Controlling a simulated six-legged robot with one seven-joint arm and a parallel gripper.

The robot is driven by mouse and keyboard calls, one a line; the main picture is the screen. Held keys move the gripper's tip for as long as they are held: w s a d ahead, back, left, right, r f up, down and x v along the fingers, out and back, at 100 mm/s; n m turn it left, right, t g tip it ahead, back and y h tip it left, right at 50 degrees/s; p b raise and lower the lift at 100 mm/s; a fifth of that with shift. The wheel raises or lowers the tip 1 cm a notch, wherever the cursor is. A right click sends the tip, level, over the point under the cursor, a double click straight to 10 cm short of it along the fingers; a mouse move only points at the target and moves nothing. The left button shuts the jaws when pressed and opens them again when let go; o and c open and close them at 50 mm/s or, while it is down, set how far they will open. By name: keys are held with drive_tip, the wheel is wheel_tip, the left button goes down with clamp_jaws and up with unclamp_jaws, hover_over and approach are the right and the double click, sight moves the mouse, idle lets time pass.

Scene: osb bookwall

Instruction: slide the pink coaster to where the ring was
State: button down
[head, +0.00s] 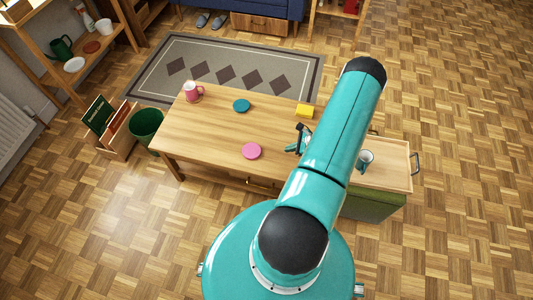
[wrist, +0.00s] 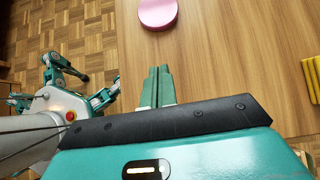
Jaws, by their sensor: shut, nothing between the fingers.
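The pink coaster (head: 252,151) lies flat near the front edge of the wooden table, about mid-width. In the wrist view the pink coaster (wrist: 157,13) is at the top edge, partly cut off, beyond my fingertips. My gripper (wrist: 158,70) is shut and empty, with its teal fingers together and apart from the coaster. In the head view my gripper (head: 294,148) is to the right of the coaster, partly hidden by my arm. I see no ring in either view.
A teal disc (head: 241,105) lies behind the coaster. A yellow block (head: 304,111) lies at the back right. A wooden tray (head: 398,178) holds a mug (head: 366,157). The table's left front is clear.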

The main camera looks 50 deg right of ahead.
sight(260, 154)
drive_tip(key=shift+s+a+f+m, duration=0.1)
drive_tip(key=shift+s+f+m, duration=0.05)
drive_tip(key=shift+f, duration=0.3)
drive_tip(key=shift+s+f+m, duration=0.1)
drive_tip(key=shift+f+m, duration=0.05)
drive_tip(key=shift+f, duration=0.25)
drive_tip(key=x, duration=0.8)
drive_tip(key=shift+w+a+f, duration=0.15)
drive_tip(key=shift+w+f, duration=0.1)
drive_tip(key=shift+f, duration=0.05)
drive_tip(key=w, duration=0.1)
drive_tip(key=w+a, duration=0.1)
drive_tip(key=w, duration=0.1)
drive_tip(key=shift+w+a+f, duration=0.15)
drive_tip(key=shift+a+f, duration=0.05)
drive_tip(key=shift+a, duration=0.1)
drive_tip(key=shift+w+a, duration=0.15)
drive_tip(key=shift+w, duration=0.25)
drive_tip(key=shift+w+a, duration=0.1)
drive_tip(key=shift+w+a, duration=0.1)
drive_tip(key=shift+w, duration=0.15)
drive_tip(key=w+a, duration=0.4)
drive_tip(key=w, duration=0.3)
drive_tip(key=w+a, duration=0.4)
drive_tip(key=w, duration=0.4)
drive_tip(key=w+a, duration=0.4)
drive_tip(key=w, duration=0.4)
drive_tip(key=shift+w, duration=0.1)
